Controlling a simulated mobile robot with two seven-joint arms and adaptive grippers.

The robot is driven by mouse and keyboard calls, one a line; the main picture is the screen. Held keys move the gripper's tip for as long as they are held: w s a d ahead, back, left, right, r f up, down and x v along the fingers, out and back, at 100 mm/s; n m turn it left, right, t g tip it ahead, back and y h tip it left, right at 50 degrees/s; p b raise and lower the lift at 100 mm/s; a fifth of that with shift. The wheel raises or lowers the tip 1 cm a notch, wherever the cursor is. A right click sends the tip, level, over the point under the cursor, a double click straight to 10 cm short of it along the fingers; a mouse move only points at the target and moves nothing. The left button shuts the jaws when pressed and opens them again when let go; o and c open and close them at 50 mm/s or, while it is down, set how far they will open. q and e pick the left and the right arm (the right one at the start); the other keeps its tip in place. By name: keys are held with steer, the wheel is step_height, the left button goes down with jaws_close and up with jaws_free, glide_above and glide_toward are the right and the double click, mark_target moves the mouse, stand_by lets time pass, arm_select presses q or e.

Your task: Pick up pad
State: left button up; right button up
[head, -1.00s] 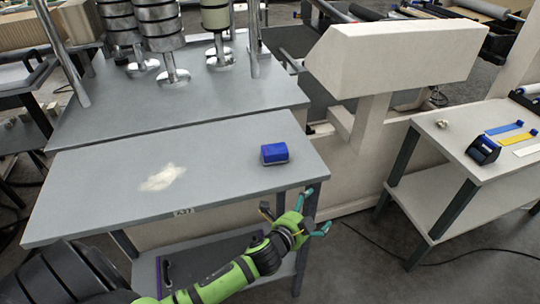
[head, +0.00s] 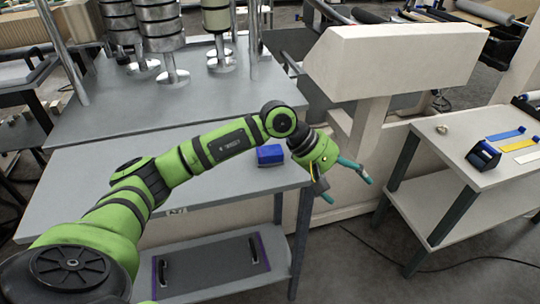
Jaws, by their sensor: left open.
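A small blue block (head: 270,155) lies on the grey table near its right end. It may be the pad, but I cannot tell for sure. My left gripper (head: 350,187) hangs past the table's right edge, to the right of the block and a little lower in the head view. Its two teal fingers are spread apart with nothing between them. My left arm crosses over the table and passes close to the block in the picture. My right gripper is not in view.
A dark flat panel with two handles (head: 210,264) lies on the lower shelf. A cream machine (head: 385,65) stands behind. Metal posts with rollers (head: 160,40) stand at the back left.

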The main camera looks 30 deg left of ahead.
mark_target(269, 151)
arm_select(q)
steer(key=a+y, duration=0.2)
steer(key=a, duration=0.2)
steer(key=w+a+m+y, duration=0.1)
steer(key=a+y, duration=0.1)
steer(key=a, duration=0.3)
steer(key=a+y, duration=0.2)
steer(key=a, duration=0.3)
steer(key=shift+w+r+m, duration=0.25)
steer(key=shift+w+m, duration=0.05)
steer(key=shift+m, duration=0.1)
steer(key=a+y, duration=0.1)
steer(key=a, duration=0.1)
steer(key=a+r+y, duration=0.1)
steer(key=a, duration=0.2)
steer(key=s+a+g+y, duration=0.1)
steer(key=a, duration=0.2)
steer(key=shift+r, duration=0.4)
steer(key=p+x, duration=0.3)
steer(key=x, duration=0.3)
steer(key=shift+w+a+p, duration=0.1)
steer(key=shift+w+p, duration=0.05)
steer(key=shift+p, duration=0.2)
steer(key=shift+w+f, duration=0.1)
steer(key=shift+f, duration=0.25)
steer(key=c, duration=1.5)
